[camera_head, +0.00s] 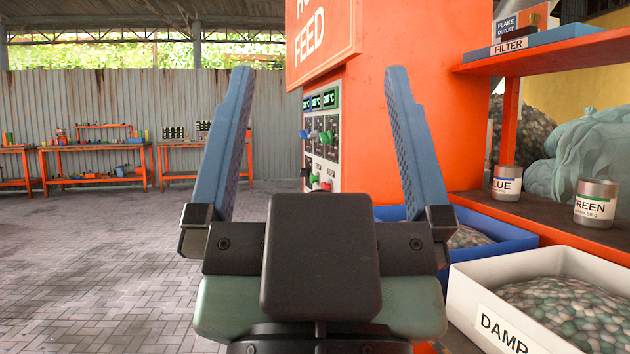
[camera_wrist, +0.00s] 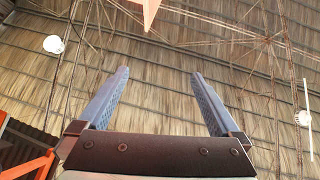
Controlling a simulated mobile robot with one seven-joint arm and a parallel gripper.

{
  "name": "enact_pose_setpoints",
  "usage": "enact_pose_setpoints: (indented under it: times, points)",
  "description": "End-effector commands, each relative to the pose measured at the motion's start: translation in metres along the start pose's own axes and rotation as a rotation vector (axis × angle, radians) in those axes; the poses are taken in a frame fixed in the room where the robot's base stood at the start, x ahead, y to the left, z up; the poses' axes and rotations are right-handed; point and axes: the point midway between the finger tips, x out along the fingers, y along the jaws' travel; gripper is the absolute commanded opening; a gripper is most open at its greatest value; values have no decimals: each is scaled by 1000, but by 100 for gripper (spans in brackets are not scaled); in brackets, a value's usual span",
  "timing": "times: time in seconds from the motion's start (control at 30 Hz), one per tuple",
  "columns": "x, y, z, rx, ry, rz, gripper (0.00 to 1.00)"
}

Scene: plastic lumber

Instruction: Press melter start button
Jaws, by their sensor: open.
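The orange machine (camera_head: 415,130) stands ahead with a sign reading "FEED". Its control panel (camera_head: 322,150) faces left and is seen at a steep angle. The panel carries small green displays (camera_head: 322,100), blue and green knobs, a small green button (camera_head: 315,178) and a red button (camera_head: 326,187) low down. The button labels are too small to read. My gripper (camera_head: 320,75) is open and empty, its blue fingers spread in front of the machine and apart from the panel. In the wrist view my gripper (camera_wrist: 160,73) points up toward the roof.
To the right are a blue bin (camera_head: 515,242), a white bin (camera_head: 462,290) marked "DAMP" with flakes, and an orange shelf (camera_head: 545,50) with labelled cans. Orange workbenches (camera_head: 98,150) stand along the far left wall. The paved floor (camera_head: 100,260) at left is clear.

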Motion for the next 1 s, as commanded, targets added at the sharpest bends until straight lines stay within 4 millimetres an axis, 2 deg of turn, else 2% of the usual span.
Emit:
enact_pose_setpoints:
  times: [0.03,0.07,0.53,1.0]
  points:
    - [0,0,0,0,0,0,91]
    - [0,0,0,0,0,0,86]
    - [0,0,0,0,0,0,1]
    - [0,0,0,0,0,0,0]
